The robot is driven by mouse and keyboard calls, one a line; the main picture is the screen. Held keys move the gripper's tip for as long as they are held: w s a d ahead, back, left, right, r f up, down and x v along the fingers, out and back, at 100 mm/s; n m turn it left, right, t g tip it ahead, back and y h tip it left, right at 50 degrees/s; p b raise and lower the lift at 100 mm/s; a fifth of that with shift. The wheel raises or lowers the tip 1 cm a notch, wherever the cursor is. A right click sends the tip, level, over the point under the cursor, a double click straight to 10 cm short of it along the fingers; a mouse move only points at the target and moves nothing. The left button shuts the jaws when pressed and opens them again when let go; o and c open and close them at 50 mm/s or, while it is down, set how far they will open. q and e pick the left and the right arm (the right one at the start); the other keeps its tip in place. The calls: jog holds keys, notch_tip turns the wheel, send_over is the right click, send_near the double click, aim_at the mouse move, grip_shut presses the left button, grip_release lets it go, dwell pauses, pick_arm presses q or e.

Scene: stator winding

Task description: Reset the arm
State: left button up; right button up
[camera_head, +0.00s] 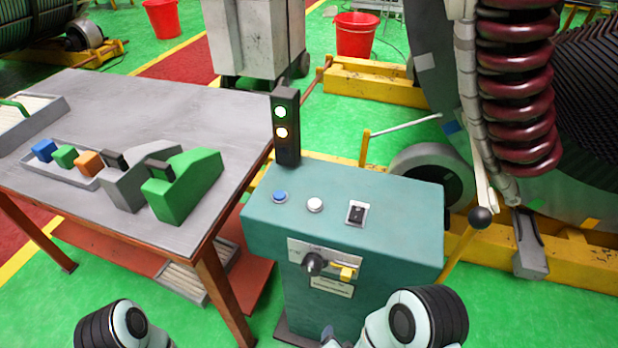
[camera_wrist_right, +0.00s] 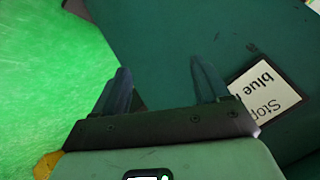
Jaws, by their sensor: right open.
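My right gripper (camera_wrist_right: 163,84) shows in the right wrist view with its two dark fingers spread apart and nothing between them. It is in front of a dark teal surface, close to a white label with black print (camera_wrist_right: 266,95). In the head view, my right arm comes in at the bottom, below the front of the teal control box (camera_head: 345,215), and most of the gripper is cut off or hidden. A round part of my left arm shows at the bottom left, and my left gripper is outside the picture.
A signal light (camera_head: 285,125) stands behind. A grey table (camera_head: 150,100) with coloured blocks is left; the large stator machine is right.

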jog(key=s+d+f+n+g+y, duration=0.3)
jog(key=s+d+f+n+g, duration=0.25)
jog(key=s+d+f, duration=0.55)
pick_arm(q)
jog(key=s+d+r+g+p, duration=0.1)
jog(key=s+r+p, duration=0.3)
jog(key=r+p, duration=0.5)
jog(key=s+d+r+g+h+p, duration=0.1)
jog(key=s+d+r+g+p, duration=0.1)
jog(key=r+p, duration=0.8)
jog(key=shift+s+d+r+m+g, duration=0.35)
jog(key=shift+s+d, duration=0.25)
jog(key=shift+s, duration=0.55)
pick_arm(e)
jog(key=s+a+r+g, duration=0.2)
jog(key=s+a+r, duration=0.1)
jog(key=r, duration=0.7)
jog(key=s+a+r+g+y, duration=0.1)
jog(key=s+r, duration=0.4)
jog(key=r, duration=0.5)
jog(key=shift+s+a+g, duration=0.3)
jog(key=shift+a+g, duration=0.15)
jog(key=shift+a, duration=0.7)
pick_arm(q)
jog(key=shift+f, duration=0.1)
